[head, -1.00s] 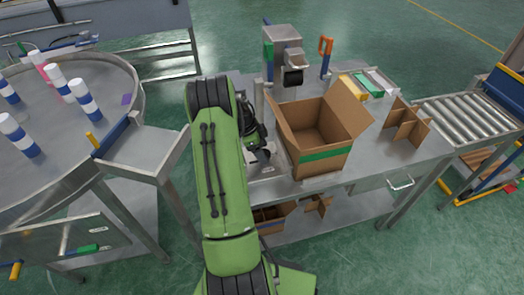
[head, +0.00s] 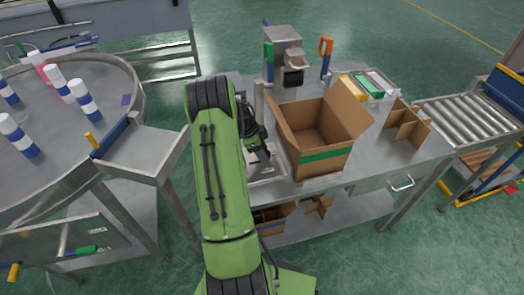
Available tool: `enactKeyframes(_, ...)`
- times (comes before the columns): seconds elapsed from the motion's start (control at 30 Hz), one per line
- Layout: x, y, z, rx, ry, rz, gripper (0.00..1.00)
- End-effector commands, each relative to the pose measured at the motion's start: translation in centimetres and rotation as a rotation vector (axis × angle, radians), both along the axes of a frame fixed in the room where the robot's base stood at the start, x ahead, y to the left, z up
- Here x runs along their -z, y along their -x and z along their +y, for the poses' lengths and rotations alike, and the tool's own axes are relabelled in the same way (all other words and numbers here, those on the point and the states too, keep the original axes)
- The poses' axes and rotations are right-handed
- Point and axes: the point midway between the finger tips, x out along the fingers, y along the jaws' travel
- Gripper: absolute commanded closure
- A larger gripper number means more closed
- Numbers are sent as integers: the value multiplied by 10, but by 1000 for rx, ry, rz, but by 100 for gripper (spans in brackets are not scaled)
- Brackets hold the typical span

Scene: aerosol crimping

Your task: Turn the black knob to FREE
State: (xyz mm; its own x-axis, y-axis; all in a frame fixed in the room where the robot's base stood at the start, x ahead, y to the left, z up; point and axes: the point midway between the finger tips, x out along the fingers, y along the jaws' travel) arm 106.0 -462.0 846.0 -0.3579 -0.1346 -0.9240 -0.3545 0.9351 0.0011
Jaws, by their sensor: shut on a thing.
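My gripper (head: 262,158) is at the front left of the steel bench, just left of the open carton, partly hidden behind my green arm. It points down at a small pale plate (head: 267,173) on the bench and is shut. The black knob is covered by the gripper's dark fingers and cannot be made out apart from them. The knob's marks, FREE among them, are too small or hidden, so its setting cannot be read.
The open cardboard carton (head: 318,160) stands close to the right of my gripper. A round table (head: 60,160) with several blue-and-white cans is at left. A roller conveyor (head: 465,115) is at right.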

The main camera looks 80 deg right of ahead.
Motion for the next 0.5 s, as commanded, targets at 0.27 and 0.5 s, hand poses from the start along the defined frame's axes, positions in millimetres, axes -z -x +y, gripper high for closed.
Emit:
enactKeyframes(0.27,2,0,1,-185,3,0,85)
enactKeyframes(0.5,2,2,3,-410,3,-1,85)
